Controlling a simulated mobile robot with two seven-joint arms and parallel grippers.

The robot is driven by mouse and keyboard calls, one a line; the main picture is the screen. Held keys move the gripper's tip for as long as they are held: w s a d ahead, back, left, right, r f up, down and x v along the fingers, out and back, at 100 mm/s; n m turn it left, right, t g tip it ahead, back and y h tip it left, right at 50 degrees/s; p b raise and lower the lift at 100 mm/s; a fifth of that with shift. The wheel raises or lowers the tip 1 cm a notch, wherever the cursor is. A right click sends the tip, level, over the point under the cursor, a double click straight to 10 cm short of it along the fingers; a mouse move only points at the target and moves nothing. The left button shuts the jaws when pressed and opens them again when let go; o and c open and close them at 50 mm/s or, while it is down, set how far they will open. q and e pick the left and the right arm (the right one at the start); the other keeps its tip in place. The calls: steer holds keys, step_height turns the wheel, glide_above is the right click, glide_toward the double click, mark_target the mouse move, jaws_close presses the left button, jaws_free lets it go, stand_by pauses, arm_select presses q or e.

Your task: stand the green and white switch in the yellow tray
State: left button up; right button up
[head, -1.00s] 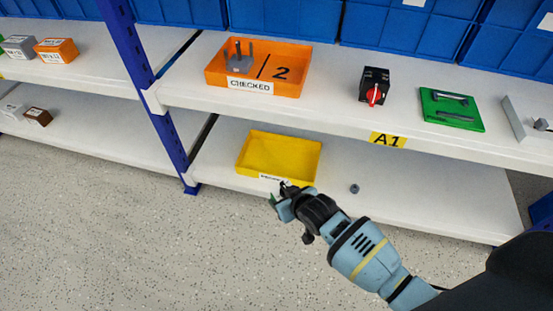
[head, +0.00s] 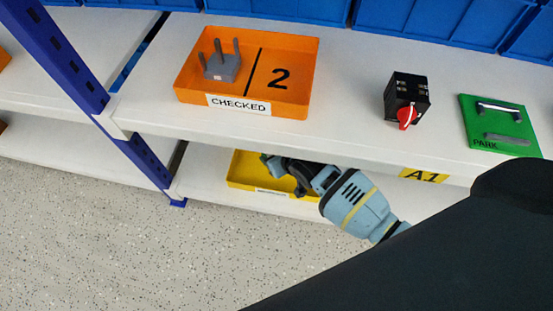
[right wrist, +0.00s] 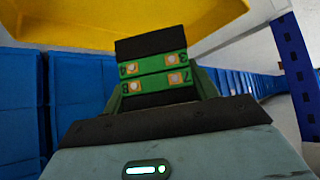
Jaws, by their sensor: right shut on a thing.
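The yellow tray (head: 240,171) stands on the lower shelf, partly covered by my right arm and the upper shelf edge; its yellow surface fills the top of the right wrist view (right wrist: 120,20). My right gripper (head: 272,163) reaches over the tray in the head view. It is shut on the switch (right wrist: 152,75), a block with black and green bands and numbered terminals, which shows between the fingers in the right wrist view. No white part of it shows. In the head view the switch is hidden. I cannot tell whether it touches the tray. My left gripper is not in view.
On the upper shelf stand an orange CHECKED tray (head: 298,103) holding a grey pronged part (head: 222,66), a black switch with a red knob (head: 407,100) and a green PARK plate (head: 488,142). A blue post (head: 62,62) rises left. The upper shelf overhangs the tray.

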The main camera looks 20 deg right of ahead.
steer(key=shift+f+b, duration=0.3)
steer(key=shift+f, duration=0.1)
step_height(320, 180, down, 4)
steer(key=shift+r+b, duration=0.1)
steer(key=shift+b, duration=1)
steer(key=shift+f, duration=0.25)
step_height(320, 180, down, 5)
steer(key=b, duration=0.3)
steer(key=shift+r, duration=0.15)
